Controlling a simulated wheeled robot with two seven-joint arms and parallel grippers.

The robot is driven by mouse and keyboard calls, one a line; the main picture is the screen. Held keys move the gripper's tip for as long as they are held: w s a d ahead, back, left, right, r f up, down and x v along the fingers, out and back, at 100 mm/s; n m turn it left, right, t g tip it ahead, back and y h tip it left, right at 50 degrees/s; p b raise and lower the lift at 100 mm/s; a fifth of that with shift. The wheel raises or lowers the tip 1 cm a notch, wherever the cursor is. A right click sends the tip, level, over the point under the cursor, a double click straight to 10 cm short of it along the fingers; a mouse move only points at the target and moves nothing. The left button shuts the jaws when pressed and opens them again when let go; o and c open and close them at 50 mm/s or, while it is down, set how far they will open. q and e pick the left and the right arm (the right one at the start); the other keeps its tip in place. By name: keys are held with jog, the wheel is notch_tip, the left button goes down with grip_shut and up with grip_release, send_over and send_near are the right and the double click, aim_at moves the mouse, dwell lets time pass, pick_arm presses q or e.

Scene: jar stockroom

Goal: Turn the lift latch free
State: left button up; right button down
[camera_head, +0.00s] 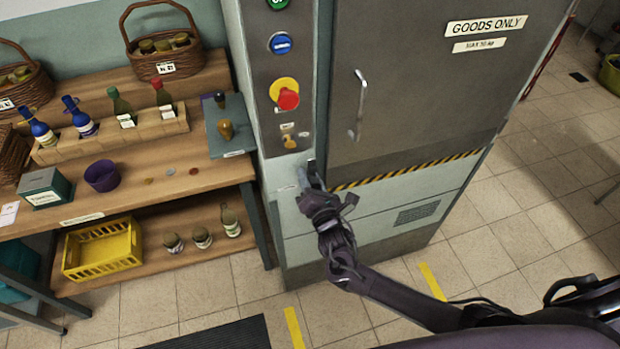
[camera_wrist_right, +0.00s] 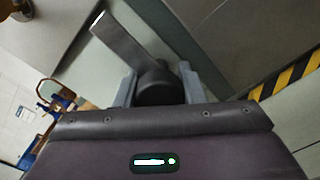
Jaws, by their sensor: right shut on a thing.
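The goods lift (camera_head: 410,90) is a tall grey cabinet with a closed door and a vertical handle (camera_head: 358,105). My right gripper (camera_head: 312,188) is at the lift's front, by the lower left corner of the door. In the right wrist view, my right gripper (camera_wrist_right: 158,95) is shut on the dark round hub of the latch. The latch's flat grey lever (camera_wrist_right: 122,38) sticks out up and to the left from the hub. In the head view my gripper mostly hides the latch. My left gripper is not in view.
The lift's control column has a blue button (camera_head: 281,43) and a red knob (camera_head: 288,98) on yellow. A wooden shelf (camera_head: 120,150) with bottles, baskets and a yellow crate (camera_head: 102,250) stands at the left.

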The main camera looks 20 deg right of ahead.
jog(key=shift+d, duration=0.15)
jog(key=c, duration=0.9)
grip_release()
jog(key=shift+s, duration=0.5)
jog(key=s+b, duration=0.1)
jog(key=s, duration=0.6)
jog(key=shift+d, duration=0.15)
